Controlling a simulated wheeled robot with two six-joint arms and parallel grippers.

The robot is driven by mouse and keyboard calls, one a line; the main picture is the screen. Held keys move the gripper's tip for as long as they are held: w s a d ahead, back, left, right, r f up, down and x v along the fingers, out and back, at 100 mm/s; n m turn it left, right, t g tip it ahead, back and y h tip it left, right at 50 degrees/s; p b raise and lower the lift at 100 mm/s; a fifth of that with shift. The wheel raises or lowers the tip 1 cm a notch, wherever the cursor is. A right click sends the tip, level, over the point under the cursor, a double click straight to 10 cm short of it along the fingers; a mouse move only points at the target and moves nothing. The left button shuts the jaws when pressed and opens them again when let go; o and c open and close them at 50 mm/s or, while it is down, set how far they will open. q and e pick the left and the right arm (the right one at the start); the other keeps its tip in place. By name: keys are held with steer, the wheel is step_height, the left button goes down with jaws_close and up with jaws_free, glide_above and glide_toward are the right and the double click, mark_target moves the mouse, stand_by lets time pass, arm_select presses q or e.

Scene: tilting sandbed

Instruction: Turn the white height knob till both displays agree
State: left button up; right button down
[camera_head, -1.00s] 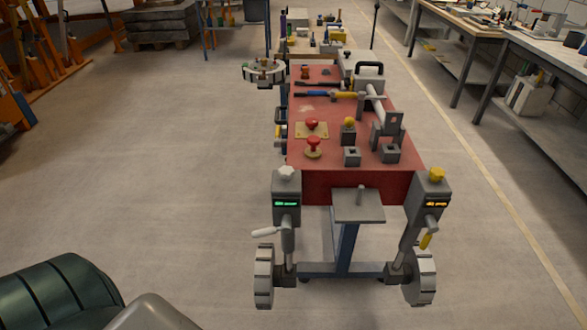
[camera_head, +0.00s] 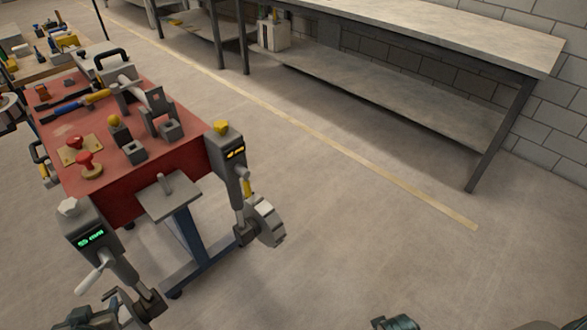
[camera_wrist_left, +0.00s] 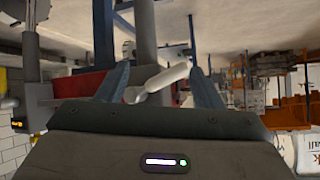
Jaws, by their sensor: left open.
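The white knob (camera_head: 69,207) caps the near-left post, above a green-lit display (camera_head: 89,239). The post's white crank handle (camera_head: 91,278) sticks out lower down. A yellow knob (camera_head: 221,127) caps the other post, above an orange-lit display (camera_head: 235,152). The digits are too small to read, so I cannot tell if they agree. My left gripper (camera_head: 100,312) is low at the bottom left, below the white knob and apart from it. In the left wrist view its fingers (camera_wrist_left: 160,82) are spread, with the white handle (camera_wrist_left: 168,78) showing between or beyond them.
The red bench top (camera_head: 100,110) carries red knobs, grey blocks and tools. A small grey shelf (camera_head: 170,195) juts out between the posts. A long workbench (camera_head: 440,40) stands at the back right. Floor to the right of the posts is clear.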

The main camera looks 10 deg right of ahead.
arm_select(q)
steer(key=w+a+r+t, duration=0.1)
steer(key=w+r+t, duration=0.35)
steer(key=r, duration=0.35)
steer(key=t, duration=0.3)
glide_toward(69, 199)
steer(key=shift+h, duration=0.4)
steer(key=w, duration=0.3)
steer(key=w+a+p, duration=0.1)
steer(key=w, duration=0.2)
steer(key=w+a+p, duration=0.1)
steer(key=w, duration=0.3)
arm_select(e)
steer(key=s+d+f, duration=0.1)
steer(key=s+f, duration=0.3)
steer(key=f, duration=0.6)
steer(key=s+f+g, duration=0.1)
steer(key=s+f, duration=0.3)
steer(key=f, duration=0.6)
steer(key=shift+s+d+f, duration=0.35)
steer(key=shift+s+d, duration=0.05)
arm_select(q)
steer(key=c, duration=1)
